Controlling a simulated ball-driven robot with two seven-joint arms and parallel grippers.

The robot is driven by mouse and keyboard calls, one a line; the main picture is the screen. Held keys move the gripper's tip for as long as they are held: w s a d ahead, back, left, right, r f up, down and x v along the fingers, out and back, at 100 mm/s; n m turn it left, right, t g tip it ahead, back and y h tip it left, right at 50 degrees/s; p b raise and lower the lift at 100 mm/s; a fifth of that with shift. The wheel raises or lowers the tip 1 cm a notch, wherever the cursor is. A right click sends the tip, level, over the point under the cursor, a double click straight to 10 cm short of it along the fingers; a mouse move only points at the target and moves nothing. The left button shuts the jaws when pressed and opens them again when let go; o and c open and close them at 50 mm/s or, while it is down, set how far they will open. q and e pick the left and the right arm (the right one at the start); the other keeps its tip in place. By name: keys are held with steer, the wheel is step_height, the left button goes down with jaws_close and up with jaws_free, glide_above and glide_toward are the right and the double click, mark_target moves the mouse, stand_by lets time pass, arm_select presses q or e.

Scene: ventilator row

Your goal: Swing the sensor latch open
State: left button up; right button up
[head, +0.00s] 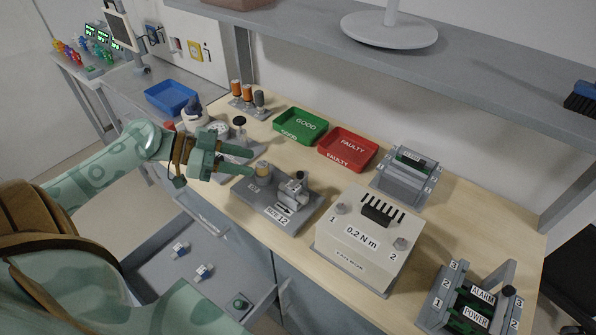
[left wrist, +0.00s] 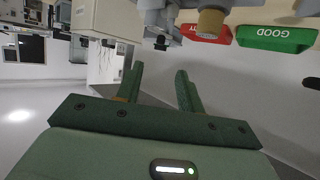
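A grey fixture plate (head: 257,208) labelled with a 12 sits on the wooden bench. It carries a brass-topped cylinder (head: 263,168) and a small metal clamp-like part (head: 292,188), which may be the sensor latch; I cannot tell its exact position. The cylinder (left wrist: 211,22) and metal part (left wrist: 160,38) also show in the left wrist view. My left gripper (head: 235,158) is just left of the cylinder, its fingers apart and nothing between them. The left wrist view (left wrist: 159,72) shows the same open fingers, apart from the fixture. My right gripper is not in view.
Behind the fixture are a green GOOD tray (head: 301,126) and a red FAULTY tray (head: 348,148). A white 0.2 N m box (head: 352,255) stands close on the right. An open drawer (head: 215,255) is below the front edge. A shelf (head: 300,32) overhangs the back.

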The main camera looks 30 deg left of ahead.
mark_target(299, 173)
arm_select(q)
steer(key=b+x, duration=0.1)
steer(key=x, duration=1.1)
steer(key=shift+w+f, duration=0.15)
steer(key=shift+w, duration=0.05)
jaws_close()
